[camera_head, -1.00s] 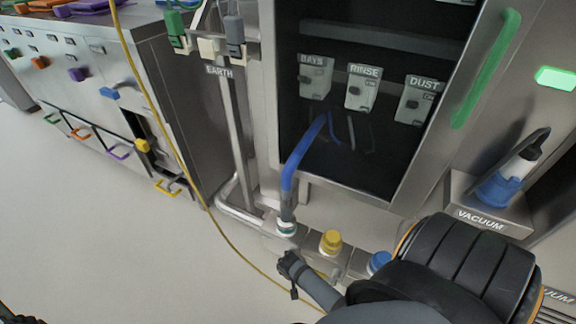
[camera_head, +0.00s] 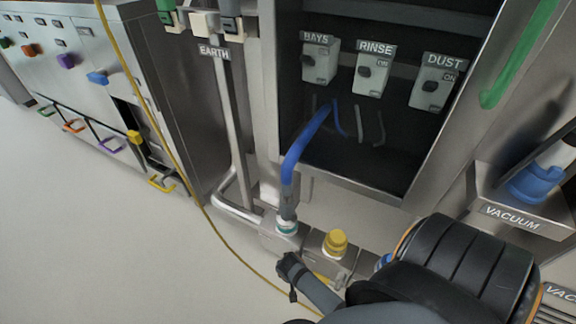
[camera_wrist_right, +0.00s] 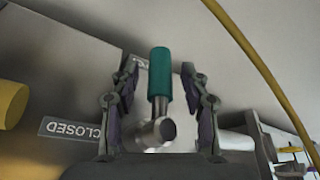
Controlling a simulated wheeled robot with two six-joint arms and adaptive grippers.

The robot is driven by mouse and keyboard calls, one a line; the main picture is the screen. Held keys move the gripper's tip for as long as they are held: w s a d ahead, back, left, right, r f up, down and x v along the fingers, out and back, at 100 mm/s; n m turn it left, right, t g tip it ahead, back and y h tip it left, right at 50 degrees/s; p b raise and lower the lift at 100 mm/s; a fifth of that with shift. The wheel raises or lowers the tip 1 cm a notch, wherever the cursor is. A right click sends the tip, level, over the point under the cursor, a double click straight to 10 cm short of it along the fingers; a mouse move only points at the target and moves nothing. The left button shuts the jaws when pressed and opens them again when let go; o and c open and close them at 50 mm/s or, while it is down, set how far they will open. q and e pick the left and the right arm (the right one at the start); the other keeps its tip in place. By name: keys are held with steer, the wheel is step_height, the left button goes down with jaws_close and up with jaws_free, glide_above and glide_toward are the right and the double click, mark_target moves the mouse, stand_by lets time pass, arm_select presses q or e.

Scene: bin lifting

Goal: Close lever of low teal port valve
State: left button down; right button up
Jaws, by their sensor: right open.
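The teal lever (camera_wrist_right: 160,72) shows in the right wrist view, its grip pointing up the picture from a metal valve stem (camera_wrist_right: 157,131). My right gripper (camera_wrist_right: 160,68) is open, with one finger on each side of the lever; a gap shows on both sides. In the head view my right gripper (camera_head: 288,268) is low, just below the teal-ringed port (camera_head: 287,227) with a blue hose plugged in. The lever itself is hidden there. A CLOSED label (camera_wrist_right: 72,129) is left of the valve stem. My left gripper is out of view.
A yellow-capped port (camera_head: 335,242) stands right of the teal one. A yellow cable (camera_head: 182,165) runs down past the ports to the floor. The vacuum holder (camera_head: 510,205) is at the right. The floor (camera_head: 100,250) at the left is clear.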

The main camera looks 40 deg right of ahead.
steer(key=shift+c, duration=0.4)
jaws_close()
